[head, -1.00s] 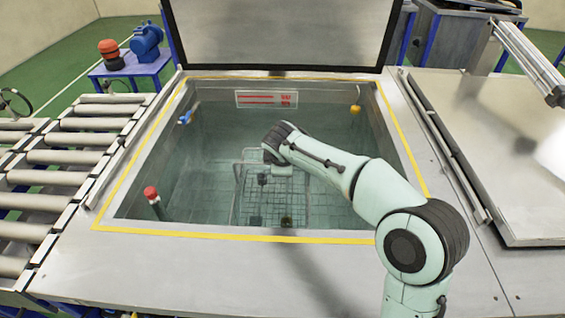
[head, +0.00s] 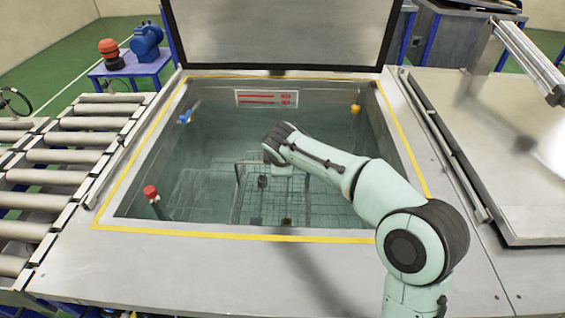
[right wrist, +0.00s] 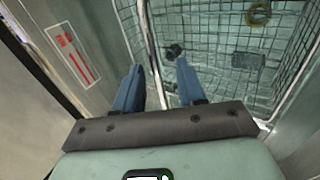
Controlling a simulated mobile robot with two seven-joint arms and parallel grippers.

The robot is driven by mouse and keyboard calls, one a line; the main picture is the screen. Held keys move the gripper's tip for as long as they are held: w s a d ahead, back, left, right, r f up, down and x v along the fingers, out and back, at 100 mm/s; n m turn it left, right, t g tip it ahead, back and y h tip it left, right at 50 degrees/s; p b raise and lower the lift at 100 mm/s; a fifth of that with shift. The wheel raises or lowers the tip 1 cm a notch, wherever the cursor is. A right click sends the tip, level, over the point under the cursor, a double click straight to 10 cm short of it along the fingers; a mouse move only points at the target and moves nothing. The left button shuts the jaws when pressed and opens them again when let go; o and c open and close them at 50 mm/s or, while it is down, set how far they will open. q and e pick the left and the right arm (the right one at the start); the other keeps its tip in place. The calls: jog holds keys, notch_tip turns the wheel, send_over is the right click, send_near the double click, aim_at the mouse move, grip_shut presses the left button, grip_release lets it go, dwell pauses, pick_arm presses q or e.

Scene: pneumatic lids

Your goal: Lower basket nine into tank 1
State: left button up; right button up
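A wire basket (head: 248,214) is inside the open tank (head: 225,105), below its rim, with small dark parts on its mesh floor. I cannot read a number on it. My right gripper (head: 268,165) reaches down into the tank over the basket's far side; the arm hides part of the basket. In the right wrist view, the basket's mesh (right wrist: 215,28) lies below the gripper. The blue fingers of my right gripper (right wrist: 158,66) are apart, with a thin metal bar (right wrist: 149,45) between them and gaps visible beside it. My left gripper is not in view.
The raised lid (head: 280,32) stands at the tank's back. Rollers (head: 60,158) lie to the left, and a closed metal cover (head: 505,150) to the right. A red-topped post (head: 151,192) stands at the tank's left front. A red-lined sign (head: 266,98) is on the back wall.

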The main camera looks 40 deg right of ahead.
pick_arm(q)
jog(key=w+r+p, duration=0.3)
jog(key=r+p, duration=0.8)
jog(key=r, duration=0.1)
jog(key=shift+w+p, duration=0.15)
jog(key=shift+p, duration=0.2)
pick_arm(e)
jog(key=s+a+r, duration=0.2)
jog(key=r, duration=0.9)
jog(key=s+a+r, duration=0.2)
jog(key=s+r, duration=0.1)
jog(key=r, duration=0.9)
jog(key=shift+s+a, duration=0.3)
jog(key=shift+s, duration=0.05)
jog(key=shift+s+r, duration=0.1)
jog(key=shift+s, duration=0.05)
